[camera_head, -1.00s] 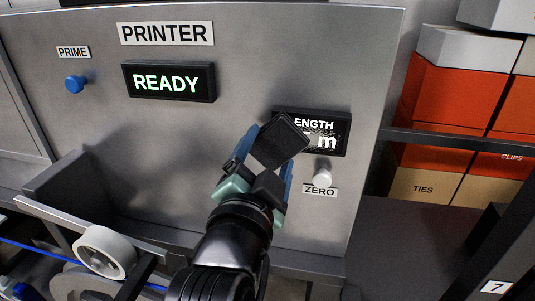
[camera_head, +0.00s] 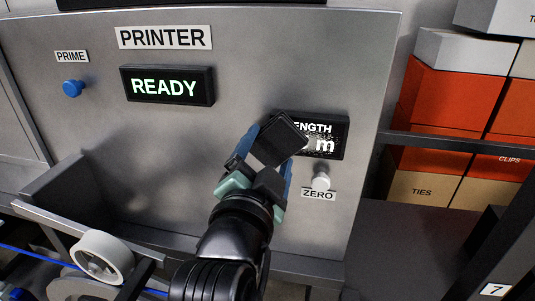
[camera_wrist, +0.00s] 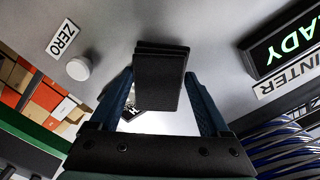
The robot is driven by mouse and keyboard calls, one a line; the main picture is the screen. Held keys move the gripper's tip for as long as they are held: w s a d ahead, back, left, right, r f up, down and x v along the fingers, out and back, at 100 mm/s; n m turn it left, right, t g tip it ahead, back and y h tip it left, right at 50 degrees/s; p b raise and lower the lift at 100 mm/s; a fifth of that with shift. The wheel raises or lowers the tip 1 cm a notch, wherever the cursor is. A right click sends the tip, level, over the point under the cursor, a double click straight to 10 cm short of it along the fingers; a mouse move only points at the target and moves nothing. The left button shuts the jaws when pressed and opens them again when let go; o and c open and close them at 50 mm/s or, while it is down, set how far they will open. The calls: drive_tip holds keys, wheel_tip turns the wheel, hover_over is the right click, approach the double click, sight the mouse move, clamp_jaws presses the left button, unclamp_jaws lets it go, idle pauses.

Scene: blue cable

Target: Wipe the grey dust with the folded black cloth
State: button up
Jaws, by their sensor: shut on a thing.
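My gripper (camera_head: 262,160) is shut on the folded black cloth (camera_head: 277,141), a dark flat pad between blue fingers. The cloth also shows in the wrist view (camera_wrist: 158,85), between the fingertips. In the head view the cloth covers the left part of the LENGTH display (camera_head: 335,130), a black-framed panel on the printer front. Grey dust (camera_head: 310,144) speckles the visible lower part of that display, partly over the digits. Whether the cloth touches the display I cannot tell. In the wrist view the cloth and gripper hide most of the display.
A white ZERO knob (camera_head: 321,181) sits just below the display. The READY display (camera_head: 168,86) and blue PRIME button (camera_head: 73,88) are to the left on the printer panel (camera_head: 240,60). Shelved orange boxes (camera_head: 440,105) stand right. A white roll (camera_head: 102,257) is lower left.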

sight(292, 153)
drive_tip(key=shift+w, duration=0.3)
drive_tip(key=shift+s+d, duration=0.25)
drive_tip(key=shift+d, duration=0.65)
drive_tip(key=shift+s+d, duration=0.2)
drive_tip(key=shift+d, duration=0.65)
drive_tip(key=shift+s+d+p, duration=0.2)
drive_tip(key=shift+d+p, duration=0.05)
drive_tip(key=shift+d, duration=0.85)
drive_tip(key=shift+s+d+p, duration=0.15)
drive_tip(key=shift+d+p, duration=0.1)
drive_tip(key=shift+d, duration=0.8)
drive_tip(key=shift+s+d+p, duration=0.2)
drive_tip(key=shift+d+p, duration=0.05)
drive_tip(key=shift+d, duration=0.85)
drive_tip(key=shift+w+a+b, duration=0.35)
drive_tip(key=shift+a, duration=1.35)
drive_tip(key=shift+w+a+b, duration=0.3)
drive_tip(key=shift+a+b, duration=0.05)
drive_tip(key=shift+a, duration=1.3)
drive_tip(key=shift+w+a+b, duration=0.35)
drive_tip(key=shift+a, duration=1.35)
drive_tip(key=s+a, duration=0.1)
drive_tip(key=s, duration=0.5)
drive_tip(key=shift+b, duration=0.45)
drive_tip(key=shift+s+a, duration=0.15)
drive_tip(key=shift+s, duration=0.6)
drive_tip(key=shift+s+a, duration=0.15)
drive_tip(key=shift+s, duration=0.55)
